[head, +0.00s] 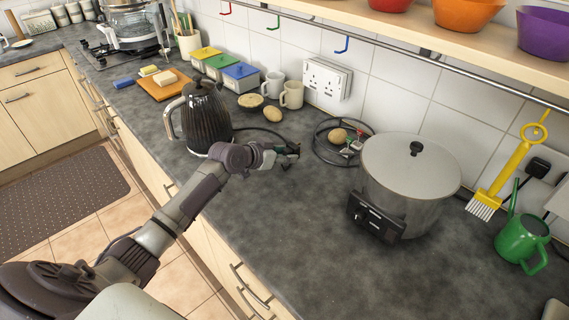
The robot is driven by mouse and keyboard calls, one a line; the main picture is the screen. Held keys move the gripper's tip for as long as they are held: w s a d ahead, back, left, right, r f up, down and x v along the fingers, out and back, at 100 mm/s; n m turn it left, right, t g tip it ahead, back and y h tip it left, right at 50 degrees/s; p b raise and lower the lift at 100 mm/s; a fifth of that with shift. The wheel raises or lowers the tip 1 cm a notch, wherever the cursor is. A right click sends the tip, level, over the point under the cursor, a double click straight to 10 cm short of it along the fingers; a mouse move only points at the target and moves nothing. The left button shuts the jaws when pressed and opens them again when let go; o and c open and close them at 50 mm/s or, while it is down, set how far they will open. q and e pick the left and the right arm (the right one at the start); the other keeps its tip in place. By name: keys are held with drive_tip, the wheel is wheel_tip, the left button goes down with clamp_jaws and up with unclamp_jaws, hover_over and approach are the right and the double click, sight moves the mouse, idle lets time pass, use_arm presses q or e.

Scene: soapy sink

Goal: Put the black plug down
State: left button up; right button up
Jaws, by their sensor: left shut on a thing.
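My left gripper (287,155) is over the dark grey worktop (270,215), just right of the black ribbed kettle (204,117). It is shut on a small dark thing, which appears to be the black plug (294,149). The fingers hide much of it, and I cannot tell whether it touches the worktop. A black cord (262,130) curves from near the kettle towards the gripper. My right gripper is not in view.
A large grey pot (411,175) stands to the right. A round wire rack (322,154) with a potato lies behind the gripper. The worktop in front of the gripper is clear.

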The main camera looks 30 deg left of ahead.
sight(284, 172)
use_arm(q)
wheel_tip(284, 172, down, 4)
drive_tip(key=shift+r+p, duration=0.25)
drive_tip(key=shift+p, duration=0.1)
drive_tip(key=shift+f, duration=0.15)
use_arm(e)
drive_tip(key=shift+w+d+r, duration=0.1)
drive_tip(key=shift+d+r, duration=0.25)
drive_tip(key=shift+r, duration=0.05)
use_arm(q)
drive_tip(key=shift+f, duration=0.1)
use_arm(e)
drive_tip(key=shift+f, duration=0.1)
use_arm(q)
drive_tip(key=o, duration=0.7)
drive_tip(key=shift+f, duration=0.1)
drive_tip(key=shift+c, duration=0.2)
drive_tip(key=o, duration=0.4)
drive_tip(key=shift+o, duration=0.2)
